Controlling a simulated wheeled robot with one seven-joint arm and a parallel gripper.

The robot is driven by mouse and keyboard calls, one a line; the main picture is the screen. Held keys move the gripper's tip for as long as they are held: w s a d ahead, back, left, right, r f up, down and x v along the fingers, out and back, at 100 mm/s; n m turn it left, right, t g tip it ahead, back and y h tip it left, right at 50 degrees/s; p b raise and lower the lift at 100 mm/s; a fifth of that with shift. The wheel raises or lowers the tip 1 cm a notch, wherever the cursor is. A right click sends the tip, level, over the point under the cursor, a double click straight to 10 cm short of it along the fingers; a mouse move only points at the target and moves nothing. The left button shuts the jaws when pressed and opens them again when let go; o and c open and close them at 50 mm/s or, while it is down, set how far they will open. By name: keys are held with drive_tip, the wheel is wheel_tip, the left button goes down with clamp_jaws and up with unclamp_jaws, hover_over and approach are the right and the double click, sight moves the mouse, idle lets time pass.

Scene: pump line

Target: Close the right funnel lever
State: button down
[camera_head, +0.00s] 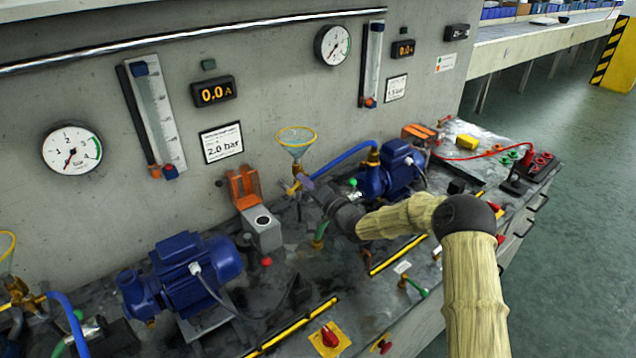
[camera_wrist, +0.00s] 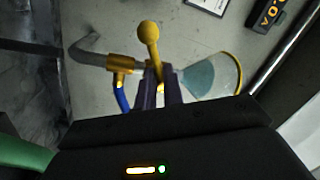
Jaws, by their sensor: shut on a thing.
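The right funnel (camera_head: 296,140) has a yellow rim and holds pale teal liquid. It stands above a brass fitting, and it also shows in the wrist view (camera_wrist: 212,78) lying sideways in the picture. The funnel lever (camera_wrist: 148,34) is yellow with a round knob. It sticks out past my fingertips, across the line of the pipe and funnel. My gripper (camera_wrist: 158,76) has dark purple fingers shut on the lever near the valve body. In the head view my gripper (camera_head: 304,183) is just below the funnel; my wrist hides part of the fitting.
A blue hose (camera_head: 340,158) runs from the fitting to the right blue pump (camera_head: 390,172). Another blue pump (camera_head: 190,270) stands at the left front. A grey block with an orange clip (camera_head: 243,190) stands left of the funnel. The wall with gauges is close behind.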

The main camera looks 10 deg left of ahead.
drive_tip(key=m, duration=0.2)
drive_tip(key=m+t, duration=0.1)
drive_tip(key=m, duration=0.1)
drive_tip(key=m+h+b, duration=0.1)
drive_tip(key=m, duration=0.2)
drive_tip(key=shift+r+t, duration=0.3)
drive_tip(key=shift+m, duration=0.3)
drive_tip(key=c, duration=1.5)
unclamp_jaws()
drive_tip(key=shift+c, duration=0.2)
drive_tip(key=shift+s, duration=0.1)
drive_tip(key=b+v, duration=0.1)
drive_tip(key=v, duration=1.6)
drive_tip(key=shift+b, duration=0.4)
drive_tip(key=shift+d+f, duration=0.1)
